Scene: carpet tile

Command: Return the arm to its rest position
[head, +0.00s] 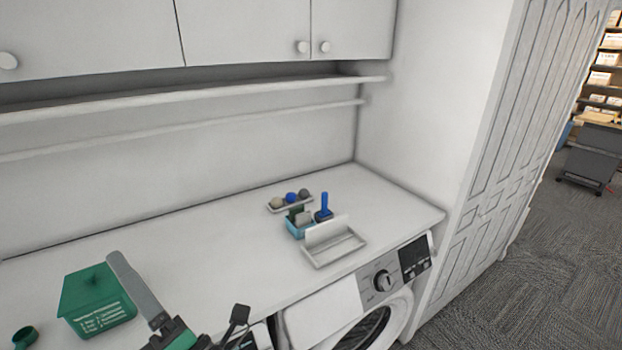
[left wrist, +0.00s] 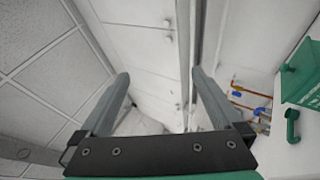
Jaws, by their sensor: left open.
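My left gripper (head: 118,262) shows at the bottom of the head view, with a long grey finger reaching up and left over the front of the white counter (head: 215,240). In the left wrist view its two grey fingers (left wrist: 160,75) stand wide apart with nothing between them. The gripper is open and empty. In the head view the finger passes in front of the right edge of a green lidded box (head: 88,295); I see no sign of a hold on it. My right gripper is not in view.
A white tray (head: 335,248), a blue bin (head: 297,229) and a small dish with balls (head: 290,200) stand further right. Cabinets and a shelf (head: 190,97) overhang the counter. A washing machine (head: 365,305) is below.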

